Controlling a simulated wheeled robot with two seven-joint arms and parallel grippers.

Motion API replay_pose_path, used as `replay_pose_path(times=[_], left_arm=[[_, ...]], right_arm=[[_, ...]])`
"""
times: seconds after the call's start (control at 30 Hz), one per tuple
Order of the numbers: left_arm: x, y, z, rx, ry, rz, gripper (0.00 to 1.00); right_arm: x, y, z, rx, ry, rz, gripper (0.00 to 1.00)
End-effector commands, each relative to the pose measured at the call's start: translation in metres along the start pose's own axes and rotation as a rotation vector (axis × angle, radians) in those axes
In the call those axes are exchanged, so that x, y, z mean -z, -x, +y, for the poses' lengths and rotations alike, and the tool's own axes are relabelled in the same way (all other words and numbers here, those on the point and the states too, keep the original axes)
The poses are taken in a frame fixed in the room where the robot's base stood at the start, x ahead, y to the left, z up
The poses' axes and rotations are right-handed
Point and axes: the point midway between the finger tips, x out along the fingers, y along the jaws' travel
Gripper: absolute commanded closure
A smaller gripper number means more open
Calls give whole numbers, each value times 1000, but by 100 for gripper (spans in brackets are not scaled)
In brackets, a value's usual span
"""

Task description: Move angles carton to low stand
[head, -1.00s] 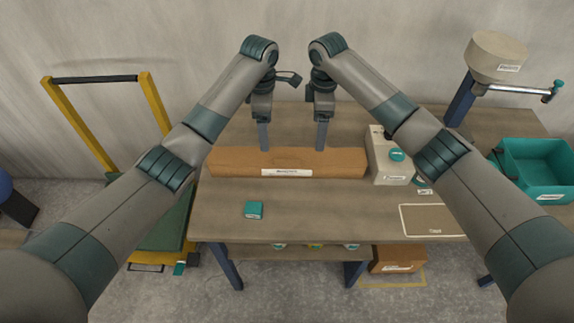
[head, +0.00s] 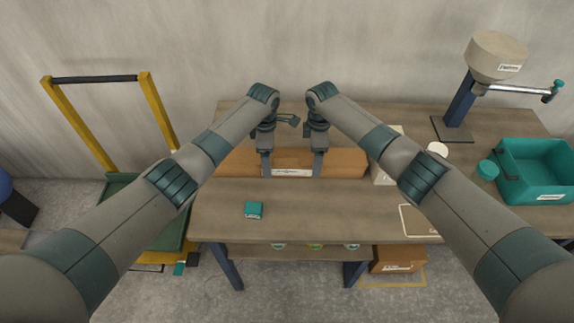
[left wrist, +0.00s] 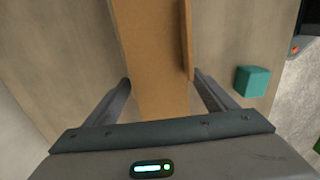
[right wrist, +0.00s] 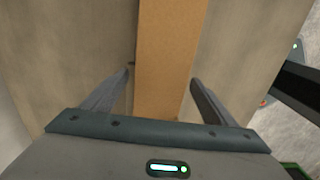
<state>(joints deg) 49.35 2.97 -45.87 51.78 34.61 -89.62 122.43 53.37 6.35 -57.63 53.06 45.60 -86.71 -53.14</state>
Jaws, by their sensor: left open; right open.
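A long brown carton (head: 342,163) with a white label (head: 292,172) lies along the back of the table. I take it to be the angles carton. My left gripper (head: 266,174) and right gripper (head: 318,174) point down at its middle, side by side. Both are open. In the left wrist view the carton (left wrist: 150,50) runs between the fingers of the left gripper (left wrist: 161,80), with a gap on each side. In the right wrist view the carton (right wrist: 170,50) also lies between the open fingers (right wrist: 161,76). I cannot tell which thing is the low stand.
A small teal box (head: 254,210) lies in front of the carton on the table (head: 320,215). A teal bin (head: 540,172) and a post-mounted device (head: 495,58) stand at right. A yellow-framed trolley (head: 160,110) stands left. A brown box (head: 398,258) is under the table.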

Motion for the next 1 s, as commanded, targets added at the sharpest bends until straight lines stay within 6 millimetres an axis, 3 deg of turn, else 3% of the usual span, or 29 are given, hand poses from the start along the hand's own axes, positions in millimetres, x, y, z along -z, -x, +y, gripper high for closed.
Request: replay_pose_path(times=[0.3,0.47,0.5,1.0], left_arm=[[0,-1,0,0,0,0,24],[0,-1,0,0,1,0,62],[0,-1,0,0,1,0,66],[0,6,2,-4,2,0,66]], right_arm=[[0,-1,0,0,0,0,23],[0,-1,0,0,0,0,61],[0,-1,0,0,0,0,67],[0,6,0,0,1,1,67]])
